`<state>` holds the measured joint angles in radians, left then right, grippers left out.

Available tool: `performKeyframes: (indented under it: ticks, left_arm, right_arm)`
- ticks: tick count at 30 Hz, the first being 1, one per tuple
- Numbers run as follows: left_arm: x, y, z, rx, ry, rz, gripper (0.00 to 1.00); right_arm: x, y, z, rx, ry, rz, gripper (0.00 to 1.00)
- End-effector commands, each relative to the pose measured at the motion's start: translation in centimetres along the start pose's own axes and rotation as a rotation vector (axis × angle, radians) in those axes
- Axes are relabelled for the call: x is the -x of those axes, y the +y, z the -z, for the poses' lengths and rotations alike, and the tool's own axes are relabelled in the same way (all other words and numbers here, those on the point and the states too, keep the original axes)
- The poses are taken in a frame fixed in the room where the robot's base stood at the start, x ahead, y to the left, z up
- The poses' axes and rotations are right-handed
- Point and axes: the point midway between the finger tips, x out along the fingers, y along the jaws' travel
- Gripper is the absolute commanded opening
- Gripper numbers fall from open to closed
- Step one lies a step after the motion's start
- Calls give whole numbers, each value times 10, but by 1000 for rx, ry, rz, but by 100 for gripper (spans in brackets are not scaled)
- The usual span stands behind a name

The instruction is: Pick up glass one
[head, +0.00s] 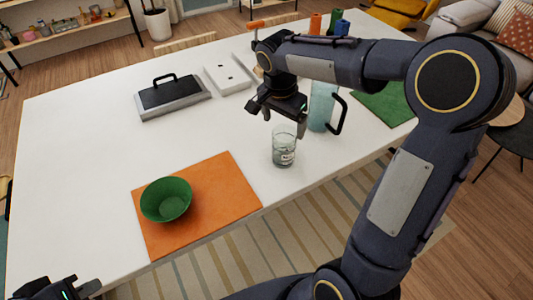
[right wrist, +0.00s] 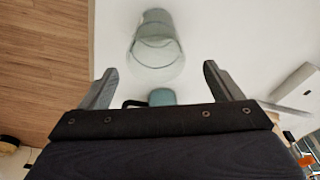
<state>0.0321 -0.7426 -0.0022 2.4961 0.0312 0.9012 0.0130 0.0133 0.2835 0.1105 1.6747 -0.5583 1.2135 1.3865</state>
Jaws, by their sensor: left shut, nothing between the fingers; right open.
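Glass one, a clear glass (head: 284,150) with a small dark-lettered label, stands upright on the white table near its front edge. In the right wrist view the glass (right wrist: 157,45) is beyond the fingertips, roughly centred between them. My right gripper (head: 284,119) is open and empty, just above and behind the glass in the head view; its two fingers also show apart in the right wrist view (right wrist: 162,78). My left gripper (head: 80,291) is shut and empty at the bottom left corner, partly cut off by the frame.
A teal pitcher (head: 320,108) with a black handle stands close right of the glass. A green bowl (head: 165,200) sits on an orange mat (head: 228,190) to the left. A black-and-grey case (head: 172,97), a white box (head: 226,74) and a green mat (head: 385,104) are further back.

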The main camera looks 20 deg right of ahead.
Motion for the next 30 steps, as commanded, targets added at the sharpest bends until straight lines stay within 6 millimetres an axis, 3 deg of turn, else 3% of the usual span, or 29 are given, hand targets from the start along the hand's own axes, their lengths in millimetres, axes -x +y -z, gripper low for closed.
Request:
performKeyframes:
  ticks: [15,25,30]
  left_arm:
    - [12,5,6,0,0,0,0]
    - [12,6,6,0,0,0,0]
    - [12,6,6,0,0,0,0]
  right_arm:
    - [-66,5,-6,-1,-3,-4,86]
    - [-76,5,-6,-1,-1,0,86]
    - [-75,4,-5,-1,-1,0,66]
